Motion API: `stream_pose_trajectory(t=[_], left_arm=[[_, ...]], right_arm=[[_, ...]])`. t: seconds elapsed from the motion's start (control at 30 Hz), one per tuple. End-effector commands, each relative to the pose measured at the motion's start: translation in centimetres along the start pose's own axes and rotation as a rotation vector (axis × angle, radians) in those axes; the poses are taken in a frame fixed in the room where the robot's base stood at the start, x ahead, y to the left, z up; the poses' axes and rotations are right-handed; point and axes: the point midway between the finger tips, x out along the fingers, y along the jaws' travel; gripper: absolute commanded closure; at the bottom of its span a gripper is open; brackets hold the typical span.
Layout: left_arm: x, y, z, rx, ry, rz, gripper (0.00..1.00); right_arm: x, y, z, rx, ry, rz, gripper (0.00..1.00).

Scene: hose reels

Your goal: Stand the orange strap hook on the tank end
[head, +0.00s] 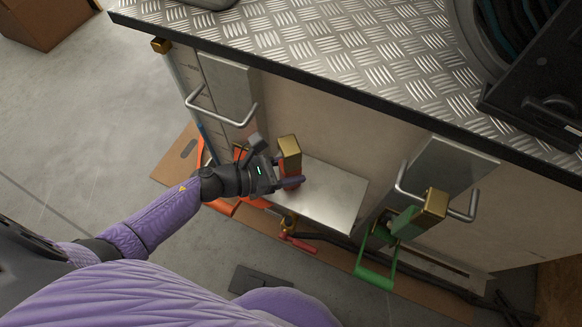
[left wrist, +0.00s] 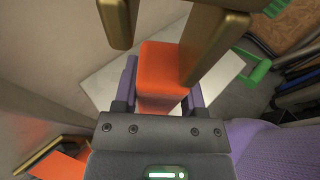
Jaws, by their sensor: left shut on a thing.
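My left gripper (head: 284,178) is shut on an orange block-like part, which I take as the orange strap hook (left wrist: 163,70). In the left wrist view the orange part sits between my finger pads, with brass prongs (left wrist: 213,45) just beyond it. In the head view a brass block (head: 289,152) stands at the fingertips, and my gripper hides most of the orange. A bare steel plate (head: 325,197) lies beside and below my gripper; it also shows in the left wrist view (left wrist: 97,82). I cannot tell which surface is the tank end. My right gripper is not in view.
A green strap hook (head: 408,222) with a brass block (head: 435,202) is at the right. Steel handles (head: 222,112) stick out from the beige front. The tread-plate top (head: 300,35) overhangs it. A red-handled valve (head: 298,243) is below the plate.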

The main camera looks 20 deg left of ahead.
Motion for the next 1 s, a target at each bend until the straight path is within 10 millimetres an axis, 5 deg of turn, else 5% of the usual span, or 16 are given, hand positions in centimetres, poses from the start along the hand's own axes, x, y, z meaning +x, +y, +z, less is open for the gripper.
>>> stream_pose_trajectory(t=[0.07, 0.1, 0.23, 0.57, 1.0], left_arm=[[0.1, 0.0, -0.4, -0.001, 0.001, 0.0, 1.0], [0.1, 0.0, -0.3, -0.001, 0.001, 0.0, 0.41], [0.1, 0.0, -0.2, -0.001, 0.001, 0.0, 0.13], [-0.1, 0.0, 0.5, 0.001, -0.001, 0.001, 0.12], [-10.9, 0.0, 0.3, -0.001, 0.002, 0.001, 0.12]], right_arm=[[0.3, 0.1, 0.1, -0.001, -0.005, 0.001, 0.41], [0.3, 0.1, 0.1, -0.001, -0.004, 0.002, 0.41], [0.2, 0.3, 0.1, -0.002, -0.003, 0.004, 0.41], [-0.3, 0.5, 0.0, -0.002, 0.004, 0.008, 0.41], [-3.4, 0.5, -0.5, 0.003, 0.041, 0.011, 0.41]])
